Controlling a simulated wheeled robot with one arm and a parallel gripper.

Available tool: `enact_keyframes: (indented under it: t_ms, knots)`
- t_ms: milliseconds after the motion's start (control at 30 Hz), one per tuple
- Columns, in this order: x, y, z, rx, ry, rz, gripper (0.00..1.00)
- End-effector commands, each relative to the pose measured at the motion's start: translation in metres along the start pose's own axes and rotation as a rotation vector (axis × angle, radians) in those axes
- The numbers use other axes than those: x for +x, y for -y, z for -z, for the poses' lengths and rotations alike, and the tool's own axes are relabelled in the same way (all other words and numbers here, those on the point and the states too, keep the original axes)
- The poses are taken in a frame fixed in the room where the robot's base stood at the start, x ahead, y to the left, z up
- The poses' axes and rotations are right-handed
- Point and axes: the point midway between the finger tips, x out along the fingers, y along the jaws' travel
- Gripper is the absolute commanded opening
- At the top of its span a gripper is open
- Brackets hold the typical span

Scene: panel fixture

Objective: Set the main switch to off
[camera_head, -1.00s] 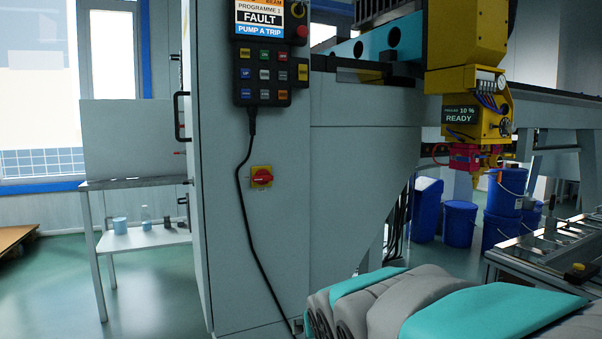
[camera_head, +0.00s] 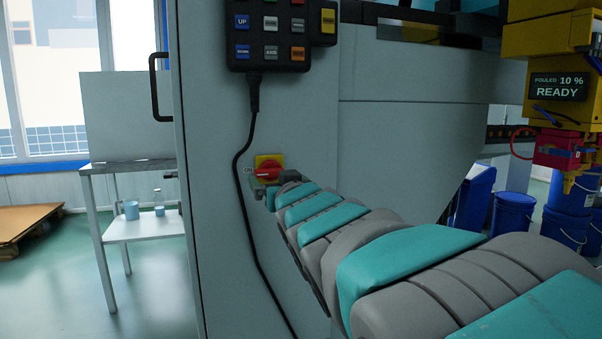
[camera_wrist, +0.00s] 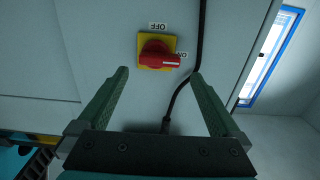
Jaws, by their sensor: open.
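The main switch (camera_head: 267,172) is a red rotary knob on a yellow square plate, on the grey cabinet front. In the wrist view the red knob (camera_wrist: 157,54) lies just beyond my fingertips, near the middle between them. Its handle, with a white mark, points to the ON label (camera_wrist: 183,54). The OFF label (camera_wrist: 159,26) appears upside down above the plate. My gripper (camera_wrist: 160,74) is open, with one green finger on each side and nothing between them. In the head view my arm hides the lower right of the switch. Contact with the switch is not visible.
A black cable (camera_head: 239,190) hangs from the button pendant (camera_head: 270,30) and passes close beside the switch. A black door handle (camera_head: 154,88) projects at the cabinet's left edge. A table (camera_head: 140,226) stands further left. Yellow and red machine parts (camera_head: 556,140) hang at right.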

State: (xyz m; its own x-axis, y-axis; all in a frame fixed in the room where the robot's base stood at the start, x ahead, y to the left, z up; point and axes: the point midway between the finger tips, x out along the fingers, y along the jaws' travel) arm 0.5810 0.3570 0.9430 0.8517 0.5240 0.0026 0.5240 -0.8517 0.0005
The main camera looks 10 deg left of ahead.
Motion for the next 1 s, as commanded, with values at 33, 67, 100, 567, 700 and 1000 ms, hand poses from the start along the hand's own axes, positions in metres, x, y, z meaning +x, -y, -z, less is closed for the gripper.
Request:
enact_keyframes:
  t_ms: [33, 67, 100, 567, 700, 1000]
  knots:
    - [0.007, -0.001, -0.002, 0.000, 0.004, -0.001, 1.00]
    - [0.011, -0.001, -0.002, 0.000, 0.005, -0.001, 1.00]
    - [0.016, -0.001, -0.002, 0.000, 0.005, -0.001, 1.00]
    - [0.058, -0.001, -0.001, 0.001, 0.002, -0.002, 1.00]
    - [0.059, -0.001, -0.001, 0.001, 0.002, -0.002, 1.00]
    - [0.058, -0.001, -0.001, 0.001, 0.002, -0.002, 0.76]
